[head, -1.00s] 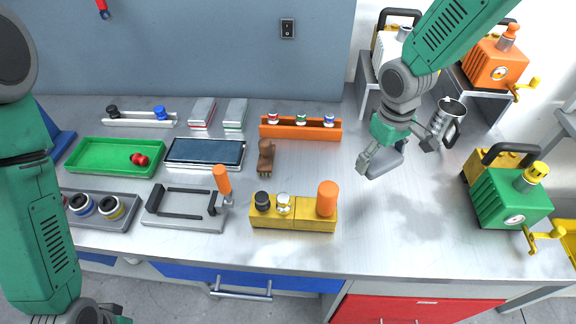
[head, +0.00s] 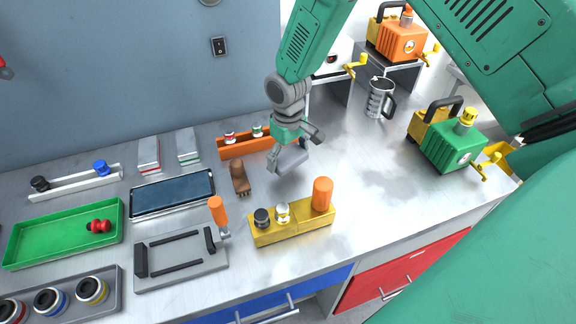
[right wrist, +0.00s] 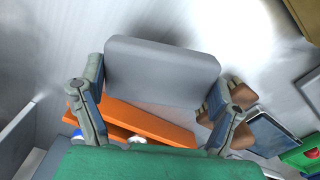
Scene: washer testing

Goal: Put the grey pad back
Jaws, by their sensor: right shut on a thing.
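My right gripper (head: 294,148) is shut on the grey pad (head: 288,162), with one finger at each side of it. In the right wrist view the grey pad (right wrist: 160,68) spans between the two fingers of the right gripper (right wrist: 158,84). In the head view the pad hangs tilted right of the brown brush (head: 240,177) and in front of the orange rack's (head: 232,151) right end, which the gripper partly hides. It looks raised off the table, but its height is hard to tell. My left gripper is out of view.
The yellow block (head: 291,229) with an orange cylinder (head: 322,194) stands in front of the pad. The metal mug (head: 379,98) and green machine (head: 455,145) are to the right. A tablet (head: 172,193) and grey frame (head: 181,278) lie left. The table right of the pad is clear.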

